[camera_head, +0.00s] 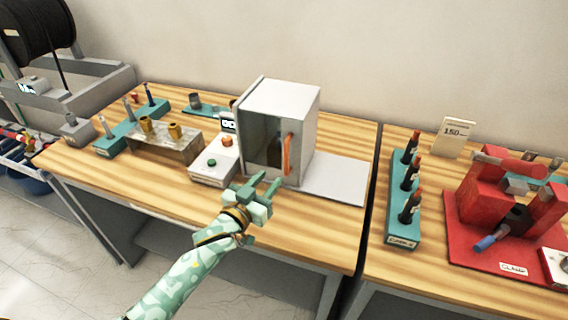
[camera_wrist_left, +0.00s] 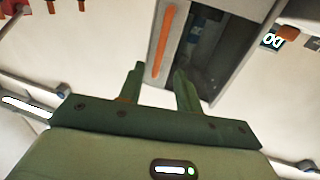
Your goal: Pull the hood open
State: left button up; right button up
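The hood (camera_head: 291,110) is a light grey box on the wooden table, with a dark window on its front. An orange upright handle (camera_head: 288,154) is on its right front edge. My left gripper (camera_head: 265,181) is open and empty, just in front of and left of the handle. In the left wrist view, the orange handle (camera_wrist_left: 164,43) lies beyond the two green fingers (camera_wrist_left: 160,78), roughly in line with the gap near the left finger. The fingers look apart from the handle. My right gripper is not in view.
A white control box (camera_head: 213,163) with an orange and a green button stands left of the hood. A grey plate (camera_head: 335,180) extends right of it. A metal block with brass fittings (camera_head: 166,143) is further left. A red fixture (camera_head: 505,205) stands on the right table.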

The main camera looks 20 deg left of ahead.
aim_at(286, 160)
pick_arm(q)
jog(key=b+x, duration=0.1)
jog(key=x, duration=0.7)
jog(key=shift+w, duration=0.2)
jog(key=shift+d, duration=0.1)
grip_shut()
